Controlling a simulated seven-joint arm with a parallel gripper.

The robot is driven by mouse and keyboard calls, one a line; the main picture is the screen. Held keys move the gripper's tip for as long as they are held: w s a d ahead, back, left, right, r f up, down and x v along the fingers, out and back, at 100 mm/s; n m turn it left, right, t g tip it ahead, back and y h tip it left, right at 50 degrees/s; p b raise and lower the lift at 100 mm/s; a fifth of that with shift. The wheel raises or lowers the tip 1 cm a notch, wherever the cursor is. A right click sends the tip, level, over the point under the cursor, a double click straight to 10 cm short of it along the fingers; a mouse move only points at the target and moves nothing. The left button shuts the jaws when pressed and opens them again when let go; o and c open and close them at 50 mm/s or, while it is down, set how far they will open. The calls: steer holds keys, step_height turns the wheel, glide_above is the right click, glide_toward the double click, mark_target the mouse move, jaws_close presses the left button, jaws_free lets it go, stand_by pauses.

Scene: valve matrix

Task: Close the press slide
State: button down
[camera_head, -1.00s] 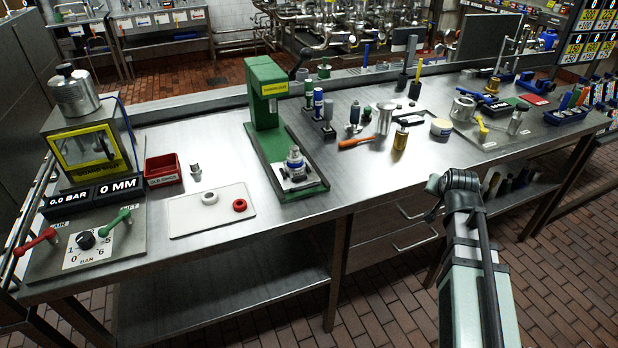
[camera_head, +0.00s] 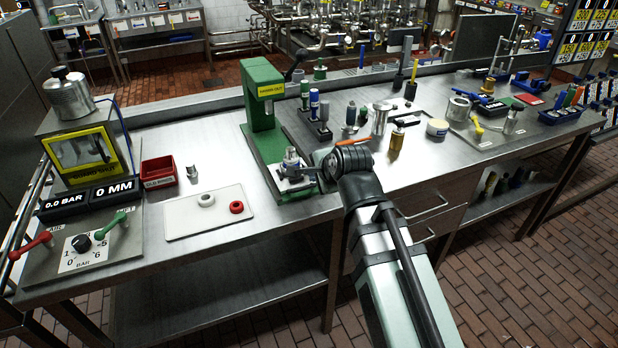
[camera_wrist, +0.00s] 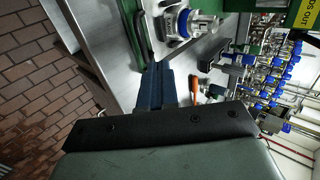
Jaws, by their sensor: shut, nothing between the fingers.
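The green press (camera_head: 263,95) stands on the bench with a yellow label on its head. Its metal slide (camera_head: 298,187) sits at the front of the green base, out in front of the column, and carries a silver fitting (camera_head: 291,160). In the wrist view the fitting (camera_wrist: 190,22) shows a blue ring, near the top. My gripper (camera_head: 318,174) is at the right side of the slide, low over the bench. In the wrist view its dark blue fingers (camera_wrist: 154,85) are together and empty, just below the fitting. I cannot tell whether they touch the slide.
A white tray (camera_head: 180,227) with a white ring and a red ring lies left of the press. A red bin (camera_head: 159,172) and a gauge unit (camera_head: 80,150) stand farther left. Tools and cylinders crowd the bench right of the press, including an orange-handled tool (camera_head: 355,141).

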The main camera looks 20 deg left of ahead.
mark_target(302, 180)
steer(key=shift+x, duration=4.9)
steer(key=w+a, duration=1.4)
steer(key=w, duration=0.1)
steer(key=shift+a, duration=0.4)
steer(key=shift+s, duration=0.1)
